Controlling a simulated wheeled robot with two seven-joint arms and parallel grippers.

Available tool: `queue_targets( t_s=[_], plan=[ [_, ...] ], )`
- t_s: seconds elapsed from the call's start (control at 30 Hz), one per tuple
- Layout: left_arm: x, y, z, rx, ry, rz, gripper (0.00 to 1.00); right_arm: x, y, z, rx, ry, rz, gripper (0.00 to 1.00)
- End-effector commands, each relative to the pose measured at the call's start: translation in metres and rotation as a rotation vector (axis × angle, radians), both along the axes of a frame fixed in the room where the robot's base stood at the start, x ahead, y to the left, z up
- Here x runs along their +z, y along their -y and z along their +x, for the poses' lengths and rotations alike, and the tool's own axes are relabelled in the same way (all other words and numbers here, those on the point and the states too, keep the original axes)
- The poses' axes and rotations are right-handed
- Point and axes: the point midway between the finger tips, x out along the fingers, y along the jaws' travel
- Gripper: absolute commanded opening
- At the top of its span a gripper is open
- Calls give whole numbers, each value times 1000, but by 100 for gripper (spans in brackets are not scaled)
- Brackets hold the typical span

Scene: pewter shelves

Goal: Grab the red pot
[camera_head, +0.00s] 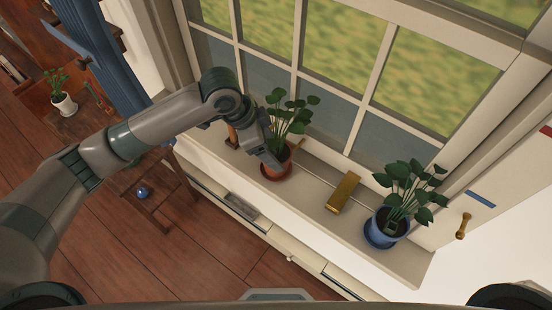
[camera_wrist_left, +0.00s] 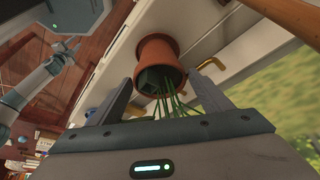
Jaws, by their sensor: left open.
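The red pot (camera_head: 279,170) is a terracotta pot with a leafy green plant, standing on the white windowsill in the head view. In the left wrist view the pot (camera_wrist_left: 157,58) shows straight ahead, its green stems running down between the fingers. My left gripper (camera_head: 269,158) is beside the pot and its leaves, partly overlapping them in the head view. Its two fingers (camera_wrist_left: 160,88) are open, one on each side of the pot's near end. I cannot tell whether they touch it.
On the sill (camera_head: 318,205), a brass-coloured block (camera_head: 343,192) lies right of the pot, and a blue pot (camera_head: 386,228) with a plant stands farther right. An orange-brown object (camera_head: 232,134) is just left of my gripper. The window (camera_head: 330,60) rises behind.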

Motion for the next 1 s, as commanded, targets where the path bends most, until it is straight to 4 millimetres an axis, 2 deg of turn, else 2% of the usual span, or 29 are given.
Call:
queue_targets(
  t_s=[0.17,0.4,0.87,1.0],
  plan=[
    [-18,6,-1,1,-6,2,72,17,0,0,0,0,0,31],
    [-40,14,2,0,-2,0,72,20,0,0,0,0,0,31],
    [-40,13,2,0,0,1,72,20,0,0,1,0,0,31],
    [-40,13,2,0,0,1,41,20,0,0,1,-1,0,31]
  ],
)
